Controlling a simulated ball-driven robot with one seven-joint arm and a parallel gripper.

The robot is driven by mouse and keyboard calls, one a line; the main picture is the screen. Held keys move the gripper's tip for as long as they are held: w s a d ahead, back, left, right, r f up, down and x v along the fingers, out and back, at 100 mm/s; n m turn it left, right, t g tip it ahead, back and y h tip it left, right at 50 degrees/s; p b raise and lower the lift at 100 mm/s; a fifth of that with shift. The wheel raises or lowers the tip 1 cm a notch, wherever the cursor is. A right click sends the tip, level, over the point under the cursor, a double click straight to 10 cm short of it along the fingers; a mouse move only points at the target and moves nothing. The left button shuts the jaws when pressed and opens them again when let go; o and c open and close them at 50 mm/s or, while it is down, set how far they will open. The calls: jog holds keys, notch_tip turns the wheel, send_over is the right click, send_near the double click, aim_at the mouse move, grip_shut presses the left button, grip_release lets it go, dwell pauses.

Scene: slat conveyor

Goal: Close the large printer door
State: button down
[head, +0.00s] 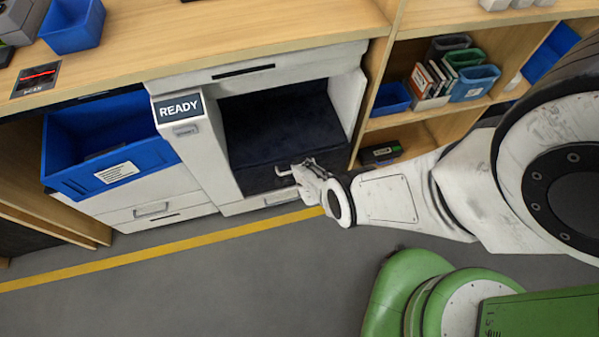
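The large printer is a white cabinet under the wooden counter, with a READY display (180,108) on its left front post. Its large bay (280,120) stands open and shows a dark interior. I cannot clearly make out the large door; a dark flat panel (255,178) at the bottom of the opening may be its inner side. My gripper (294,167) is in front of the lower right part of the opening, with its two fingers apart and nothing between them. I cannot tell whether it touches the panel. My wrist hides part of the lower right edge.
A blue bin (110,145) juts out left of the printer, above white drawers (150,209). Shelves on the right hold books and small bins (473,82). A yellow line (160,255) crosses the grey floor, which is clear in front.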

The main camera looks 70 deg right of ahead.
jog(key=shift+w+d+r, duration=0.35)
jog(key=shift+w+d, duration=0.15)
jog(key=shift+d, duration=0.2)
jog(key=c, duration=1.3)
grip_release()
jog(key=shift+s+a+f+p+v, duration=0.1)
jog(key=shift+a+f+p+v, duration=0.05)
jog(key=shift+p+v, duration=1.65)
jog(key=shift+s+a+f+p+v, duration=0.1)
jog(key=shift+f+p+v, duration=0.1)
jog(key=shift+p+v, duration=1.55)
jog(key=shift+s+a+f+p+v, duration=0.1)
jog(key=shift+a+f+p+v, duration=0.05)
jog(key=shift+p+v, duration=1.65)
jog(key=shift+s+a+r+b, duration=0.1)
jog(key=shift+a+r+b, duration=0.05)
jog(key=shift+b, duration=0.15)
